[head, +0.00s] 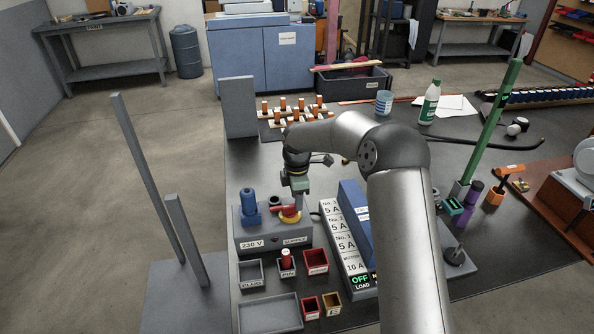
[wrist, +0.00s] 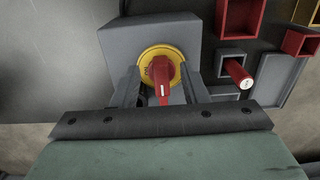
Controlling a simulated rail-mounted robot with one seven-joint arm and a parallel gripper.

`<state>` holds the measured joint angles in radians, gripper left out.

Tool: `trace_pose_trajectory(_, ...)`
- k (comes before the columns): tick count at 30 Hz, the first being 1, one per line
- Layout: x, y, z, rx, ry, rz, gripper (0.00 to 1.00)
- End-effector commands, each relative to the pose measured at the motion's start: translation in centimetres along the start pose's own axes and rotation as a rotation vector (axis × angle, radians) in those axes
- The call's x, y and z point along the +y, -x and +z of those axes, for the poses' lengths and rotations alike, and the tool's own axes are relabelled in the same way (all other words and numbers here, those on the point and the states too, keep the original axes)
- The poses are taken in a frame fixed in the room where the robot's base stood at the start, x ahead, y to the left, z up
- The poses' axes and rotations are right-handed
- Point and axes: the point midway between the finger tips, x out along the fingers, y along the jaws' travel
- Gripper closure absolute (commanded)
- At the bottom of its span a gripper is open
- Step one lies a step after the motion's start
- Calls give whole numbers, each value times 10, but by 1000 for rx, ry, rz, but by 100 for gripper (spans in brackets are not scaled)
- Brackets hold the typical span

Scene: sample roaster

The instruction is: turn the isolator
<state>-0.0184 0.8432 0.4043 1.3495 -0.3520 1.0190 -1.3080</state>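The isolator (wrist: 163,76) is a red handle on a round yellow plate, fixed to a grey supply box (head: 272,236) marked 230 V. In the wrist view the red handle runs up and down the picture. My gripper (wrist: 159,85) is open, with one finger on each side of the handle and a gap visible on both sides. In the head view the isolator (head: 290,213) is just below my gripper (head: 300,191), which partly covers that area. I cannot tell the exact depth of the fingertips against the handle.
A blue plug (head: 248,203) stands on the box left of the isolator. Small bins, including a red one (head: 316,261), sit in front. A labelled fuse strip (head: 345,240) and blue block (head: 356,208) stand close right. A grey upright panel (head: 238,106) stands behind.

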Motion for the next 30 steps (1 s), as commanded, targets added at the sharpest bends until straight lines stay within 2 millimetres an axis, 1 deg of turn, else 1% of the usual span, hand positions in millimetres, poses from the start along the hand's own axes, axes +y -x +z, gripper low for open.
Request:
trace_pose_trajectory(1,1,14,0,-1,-1,6,60)
trace_pose_trajectory(9,1,81,0,0,0,6,60)
trace_pose_trajectory(12,1,103,0,1,-1,5,60)
trace_pose_trajectory(15,1,121,0,1,0,5,60)
trace_pose_trajectory(18,1,134,0,0,0,4,60)
trace_pose_trajectory(21,0,141,0,0,1,2,60)
trace_pose_trajectory(30,0,144,0,0,0,1,60)
